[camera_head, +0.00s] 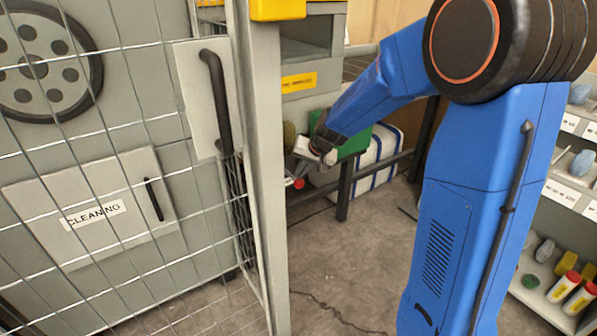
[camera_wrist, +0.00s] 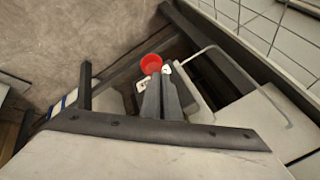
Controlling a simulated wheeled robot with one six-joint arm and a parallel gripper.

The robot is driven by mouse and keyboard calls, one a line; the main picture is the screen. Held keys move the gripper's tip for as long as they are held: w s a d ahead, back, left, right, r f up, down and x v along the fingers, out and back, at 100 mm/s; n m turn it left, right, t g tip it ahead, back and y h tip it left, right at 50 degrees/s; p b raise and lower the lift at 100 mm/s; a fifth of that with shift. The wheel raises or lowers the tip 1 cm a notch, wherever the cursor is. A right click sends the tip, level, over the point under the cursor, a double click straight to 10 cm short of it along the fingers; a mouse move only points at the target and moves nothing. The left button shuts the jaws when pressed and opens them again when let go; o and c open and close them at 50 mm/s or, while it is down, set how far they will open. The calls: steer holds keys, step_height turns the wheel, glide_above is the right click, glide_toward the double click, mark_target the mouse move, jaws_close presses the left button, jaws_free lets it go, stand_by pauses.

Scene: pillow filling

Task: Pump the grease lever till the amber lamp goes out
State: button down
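A round red knob or cup-shaped part (camera_head: 298,184) shows low behind the grey post in the head view. It also shows in the wrist view (camera_wrist: 151,64), just beyond my fingertips; I cannot tell whether it belongs to the grease lever. My gripper (camera_head: 318,152) is at the end of the blue arm, up and right of the red part. In the wrist view its two dark fingers (camera_wrist: 161,78) lie side by side with nothing visible between them. Whether they touch the red part is unclear. I cannot make out an amber lamp.
A wire mesh guard with a grey post (camera_head: 264,180) stands on the left, before a cabinet marked CLEANING (camera_head: 95,210). A dark rail (camera_head: 343,190), a green box (camera_head: 355,140) and a striped white bale (camera_head: 385,150) lie behind. Floor (camera_head: 350,260) is clear.

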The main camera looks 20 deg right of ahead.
steer(key=shift+w+a+r, duration=0.1)
steer(key=shift+w+r, duration=0.1)
steer(key=shift+r, duration=0.55)
steer(key=shift+w+r, duration=0.2)
steer(key=shift+r, duration=0.5)
steer(key=shift+w+a+r, duration=0.1)
steer(key=shift+w+r, duration=0.1)
steer(key=shift+r, duration=0.55)
steer(key=shift+r, duration=0.1)
steer(key=r, duration=0.2)
steer(key=w+r, duration=0.1)
steer(key=r, duration=0.1)
steer(key=shift+w+a+r, duration=0.1)
steer(key=shift+a+r, duration=0.05)
steer(key=shift+r, duration=0.15)
stand_by(0.3)
